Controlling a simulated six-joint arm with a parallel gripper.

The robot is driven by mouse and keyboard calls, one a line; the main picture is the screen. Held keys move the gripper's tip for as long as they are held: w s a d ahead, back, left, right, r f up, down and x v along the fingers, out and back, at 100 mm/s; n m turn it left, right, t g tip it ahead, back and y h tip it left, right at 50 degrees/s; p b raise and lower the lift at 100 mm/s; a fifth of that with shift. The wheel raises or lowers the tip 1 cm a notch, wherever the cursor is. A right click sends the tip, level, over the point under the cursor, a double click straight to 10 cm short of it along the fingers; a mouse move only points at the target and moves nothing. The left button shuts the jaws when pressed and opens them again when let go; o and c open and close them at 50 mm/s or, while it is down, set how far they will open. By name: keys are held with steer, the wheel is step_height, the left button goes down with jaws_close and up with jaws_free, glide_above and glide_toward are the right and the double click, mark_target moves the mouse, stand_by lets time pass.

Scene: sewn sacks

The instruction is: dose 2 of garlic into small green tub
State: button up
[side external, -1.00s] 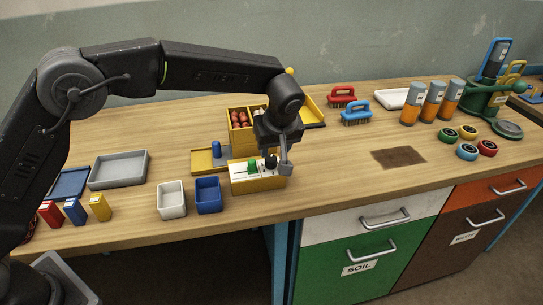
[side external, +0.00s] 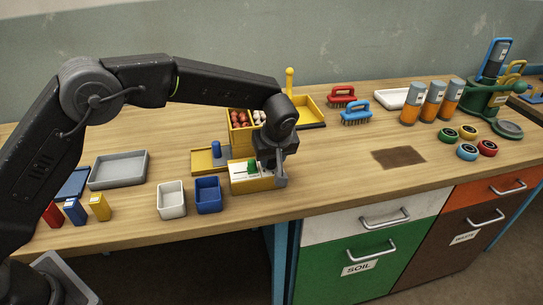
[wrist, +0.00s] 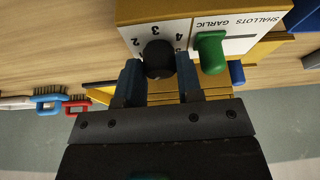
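The yellow dosing box (side external: 258,184) has a pale top panel with a green lever (side external: 252,167) and a dark round knob. In the wrist view the knob (wrist: 158,58) sits by a number scale, and the green lever (wrist: 210,52) stands beside the words GARLIC and SHALLOTS. My gripper (wrist: 158,70) has one finger on each side of the knob, with narrow gaps showing. In the side view my gripper (side external: 280,172) hides the knob. The knob's pointer is not visible. Bins behind hold red bulbs (side external: 239,119) and whitish bulbs (side external: 260,117). No green tub shows.
A white tub (side external: 171,200) and a blue tub (side external: 208,196) stand left of the dosing box. A grey tray (side external: 118,170) lies farther left. Red and blue brushes (side external: 355,113) lie at the back right. The bench right of the box is clear up to a brown patch (side external: 398,157).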

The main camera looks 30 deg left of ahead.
steer(key=shift+c, duration=0.5)
steer(key=shift+s+a+m+t+h, duration=0.1)
steer(key=shift+m+t+h, duration=0.25)
steer(key=shift+m, duration=0.75)
steer(key=shift+m+t+h, duration=0.25)
steer(key=shift+m+h, duration=0.1)
steer(key=shift+m, duration=0.75)
steer(key=o, duration=0.6)
steer(key=shift+o, duration=0.2)
